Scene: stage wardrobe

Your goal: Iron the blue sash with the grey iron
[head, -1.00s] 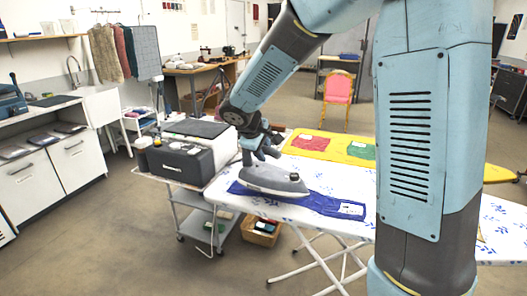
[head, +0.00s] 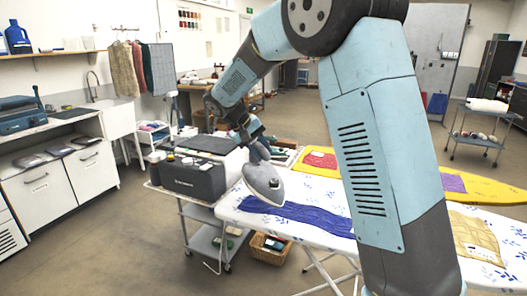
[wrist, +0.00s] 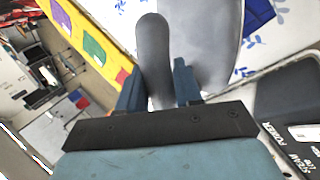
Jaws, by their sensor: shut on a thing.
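The grey iron (head: 263,185) hangs tilted, nose down, over the left end of the ironing board (head: 232,213). My gripper (head: 256,147) is shut on its handle (wrist: 153,45), which lies between the two fingers in the wrist view. The blue sash (head: 300,215) lies along the front of the white leaf-patterned board. The iron's nose is close to the sash's left part; it looks raised off the cloth. My arm hides the sash's right end. A piece of the sash also shows in the wrist view (wrist: 258,14).
A steam station (head: 190,180) stands on a grey trolley (head: 205,240) left of the board. A beige cloth (head: 475,238) lies at the right. A basket (head: 268,250) stands below.

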